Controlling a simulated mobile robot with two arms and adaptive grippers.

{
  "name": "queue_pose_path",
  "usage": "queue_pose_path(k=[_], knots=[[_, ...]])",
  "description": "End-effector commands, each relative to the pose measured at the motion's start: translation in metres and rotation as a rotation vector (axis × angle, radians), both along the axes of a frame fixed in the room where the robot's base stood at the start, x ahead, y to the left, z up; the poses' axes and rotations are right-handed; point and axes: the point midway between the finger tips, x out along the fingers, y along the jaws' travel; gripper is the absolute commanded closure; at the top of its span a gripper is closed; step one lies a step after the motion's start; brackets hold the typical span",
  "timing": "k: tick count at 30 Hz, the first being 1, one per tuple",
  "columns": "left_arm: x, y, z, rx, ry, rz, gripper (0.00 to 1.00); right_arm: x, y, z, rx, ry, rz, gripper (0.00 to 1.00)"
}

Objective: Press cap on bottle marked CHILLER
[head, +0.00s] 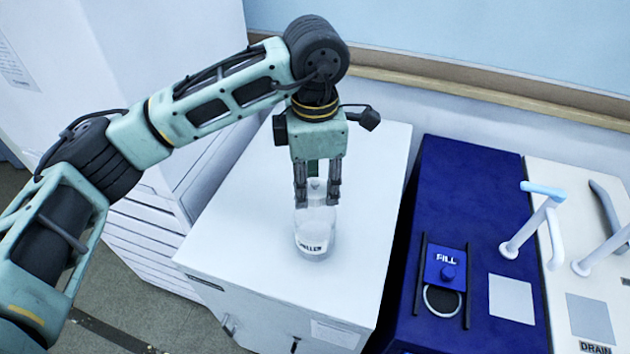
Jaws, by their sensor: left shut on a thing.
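A clear, whitish bottle (316,226) stands upright on the white cabinet top (372,190). It has a dark-lettered label (312,247) near its base; the letters are small, and the visible part looks like the end of CHILLER. My left gripper (317,195) points straight down over the bottle, its two fingers on either side of a small pale cap (317,186) at the bottle's top. The fingers are shut on this cap. Whether the cap is seated on the bottle's neck or just above it, I cannot tell. My right gripper is not in view.
To the right stands a dark blue unit (470,190) with a FILL panel (446,267) and a ring below it. Further right is a white unit with taps (532,220) and a DRAIN label (595,348). The cabinet top around the bottle is clear.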

Motion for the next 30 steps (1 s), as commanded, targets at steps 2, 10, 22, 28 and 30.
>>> queue_pose_path(k=[2, 10, 22, 28, 30], knots=[[0.0003, 0.0002, -0.0008, 0.000, -0.001, 0.001, 0.82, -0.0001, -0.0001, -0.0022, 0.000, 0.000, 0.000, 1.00], [0.0001, 0.0002, 0.0001, 0.000, 0.000, 0.000, 0.82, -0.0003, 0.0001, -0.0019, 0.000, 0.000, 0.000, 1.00], [0.0001, 0.0001, 0.0001, 0.000, 0.000, 0.000, 0.44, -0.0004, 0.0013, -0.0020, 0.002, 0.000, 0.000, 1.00], [0.0000, 0.0001, 0.0001, 0.000, 0.000, 0.000, 0.44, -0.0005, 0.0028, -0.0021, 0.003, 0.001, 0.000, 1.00], [0.0000, 0.0001, 0.0000, 0.000, 0.000, 0.000, 0.41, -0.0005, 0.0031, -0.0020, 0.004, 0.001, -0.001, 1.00]])
